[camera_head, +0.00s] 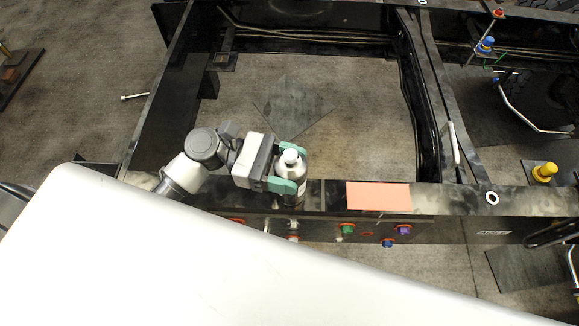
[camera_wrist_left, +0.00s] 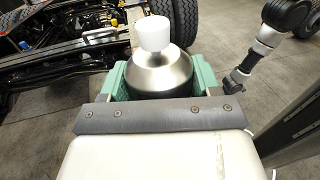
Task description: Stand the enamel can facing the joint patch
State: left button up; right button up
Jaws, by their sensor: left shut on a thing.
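The enamel can (camera_head: 292,166) is a silver bottle-like can with a white cap, near the middle of the head view. My left gripper (camera_head: 288,168) is shut on it, with one green finger on each side of the body. The can looks upright, at the near chassis rail. I cannot tell whether its base touches the rail. In the left wrist view the can (camera_wrist_left: 158,70) stands between the green fingers, its white cap up; its lower body is hidden. The joint patch (camera_head: 379,196) looks like the flat salmon-orange rectangle on the rail, right of the can. My right gripper is not in the head view.
The black chassis rail (camera_head: 450,198) runs across the view, with coloured fittings on its near side. A yellow-capped fitting (camera_head: 544,171) stands at the right. A bolt (camera_head: 134,97) lies at the left. The rail top between can and patch is narrow and clear.

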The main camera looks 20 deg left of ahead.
pick_arm(q)
jog(key=shift+f, duration=0.1)
jog(key=o, duration=1)
jog(key=shift+o, duration=0.6)
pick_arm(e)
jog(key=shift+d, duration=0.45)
pick_arm(q)
jog(key=shift+a, duration=0.15)
jog(key=a+p, duration=0.1)
jog(key=a, duration=1)
jog(key=shift+s+a+p, duration=0.3)
jog(key=shift+s+a, duration=0.05)
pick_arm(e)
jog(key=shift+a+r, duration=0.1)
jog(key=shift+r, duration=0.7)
